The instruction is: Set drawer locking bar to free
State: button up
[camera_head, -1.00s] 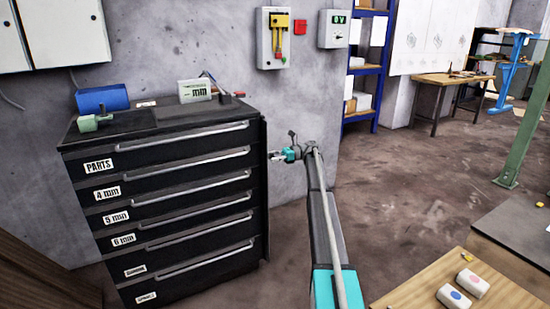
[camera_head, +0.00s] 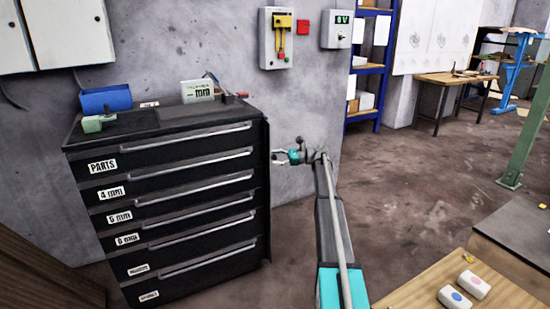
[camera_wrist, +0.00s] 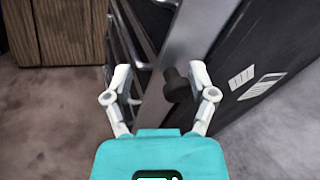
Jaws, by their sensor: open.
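The dark drawer cabinet (camera_head: 170,215) stands on the left with its drawers shut. A narrow upright locking bar (camera_head: 266,190) runs along its right front edge. In the wrist view this bar is a grey strip (camera_wrist: 190,45) with a dark round knob (camera_wrist: 177,86) sticking out. My gripper (camera_head: 279,157) is open beside the cabinet's right edge, at about the height of the upper drawers. In the wrist view my gripper (camera_wrist: 159,78) has the knob between its fingers, nearer the right finger. I cannot tell whether that finger touches it.
A blue box (camera_head: 105,99) and a green item (camera_head: 98,122) lie on the cabinet top. A wall switch box with a yellow handle (camera_head: 283,22) hangs above. A wooden bench (camera_head: 470,285) stands at front right. The floor (camera_head: 420,200) between is clear.

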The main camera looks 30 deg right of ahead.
jog(key=s+d+f+n+t+h+b, duration=0.1)
jog(key=s+d+n+t+h, duration=0.2)
jog(key=s+t+h, duration=0.8)
jog(key=shift+d+n, duration=0.3)
jog(key=shift+d, duration=0.65)
jog(key=shift+w, duration=0.15)
jog(key=x, duration=1.3)
jog(key=shift+w+a+f, duration=0.1)
jog(key=shift+w, duration=0.15)
grip_shut()
